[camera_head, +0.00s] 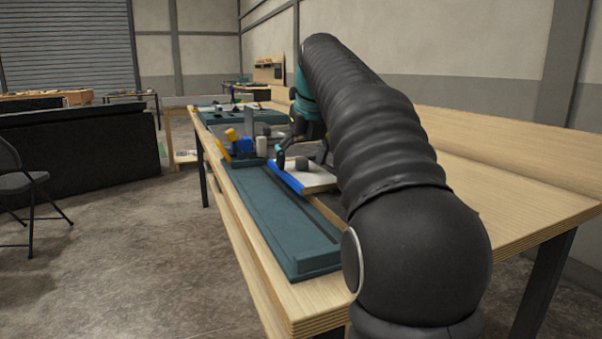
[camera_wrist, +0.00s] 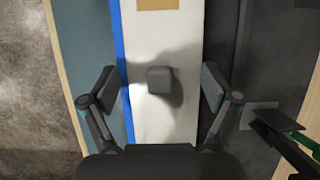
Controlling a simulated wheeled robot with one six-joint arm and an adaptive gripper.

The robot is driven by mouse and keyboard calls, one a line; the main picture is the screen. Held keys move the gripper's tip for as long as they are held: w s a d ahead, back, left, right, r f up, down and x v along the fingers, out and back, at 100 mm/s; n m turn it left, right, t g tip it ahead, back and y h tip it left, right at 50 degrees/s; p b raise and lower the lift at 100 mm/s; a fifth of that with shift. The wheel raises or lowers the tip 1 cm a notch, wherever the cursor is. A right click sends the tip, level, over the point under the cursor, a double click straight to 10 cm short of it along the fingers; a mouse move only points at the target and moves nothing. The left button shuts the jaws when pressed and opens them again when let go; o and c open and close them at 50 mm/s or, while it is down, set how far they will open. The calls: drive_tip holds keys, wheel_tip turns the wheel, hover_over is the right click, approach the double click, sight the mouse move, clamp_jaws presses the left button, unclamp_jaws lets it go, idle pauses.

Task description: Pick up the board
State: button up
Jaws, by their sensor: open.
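The board (camera_wrist: 165,120) is white with a blue strip along its left edge and a tan patch at the top of the wrist view. A small grey knob (camera_wrist: 159,79) stands on it. In the head view the board (camera_head: 318,180) lies on the bench, partly hidden by my arm, with its dark knob (camera_head: 302,163) visible. My gripper (camera_wrist: 160,90) is open above the board, one finger on each side of the knob, with gaps to both. In the head view my gripper (camera_head: 303,150) is over the board and partly hidden.
A long teal tray (camera_head: 280,215) runs along the front of the wooden bench (camera_head: 480,180). Yellow and blue pieces (camera_head: 240,143) stand beyond the board. A dark mat (camera_wrist: 265,60) lies right of the board, with a dark and green object (camera_wrist: 290,135) at lower right.

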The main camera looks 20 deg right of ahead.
sight(302, 157)
drive_tip(key=c, duration=1.2)
drive_tip(key=shift+f, duration=0.1)
clamp_jaws()
drive_tip(key=shift+f, duration=0.2)
drive_tip(key=shift+a, duration=0.1)
drive_tip(key=shift+r, duration=1.85)
drive_tip(key=shift+s+r, duration=0.15)
drive_tip(key=shift+s, duration=0.1)
drive_tip(key=s+b, duration=0.2)
drive_tip(key=s, duration=1.5)
drive_tip(key=shift+s+b, duration=0.25)
drive_tip(key=shift+b, duration=0.15)
